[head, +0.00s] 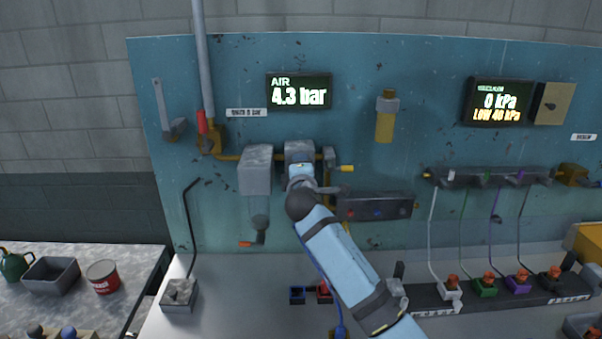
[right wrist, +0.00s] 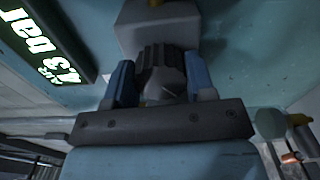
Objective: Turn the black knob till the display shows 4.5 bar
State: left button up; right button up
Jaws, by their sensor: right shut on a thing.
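The air display (head: 298,92) reads 4.3 bar on the teal panel; it also shows at the upper left of the right wrist view (right wrist: 45,40). The black knob (right wrist: 160,68) is ribbed and sits below a grey regulator block (right wrist: 160,25) in the right wrist view. My right gripper (right wrist: 160,85) is shut on the knob, with one blue finger on each side. In the head view my right arm (head: 345,260) reaches up to the regulator block (head: 299,151) and hides the knob. My left gripper is not in view.
A grey filter unit (head: 256,168) hangs just left of the regulator. A dark manifold (head: 375,206) is close on the right, with a yellow-handled valve (head: 346,168) above it. Tubes and coloured fittings stand at the bench's right.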

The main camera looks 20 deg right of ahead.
jog(key=shift+m, duration=0.3)
jog(key=o, duration=0.9)
jog(key=shift+o, duration=0.2)
jog(key=b+v, duration=0.2)
jog(key=v, duration=1.1)
jog(key=shift+s, duration=0.4)
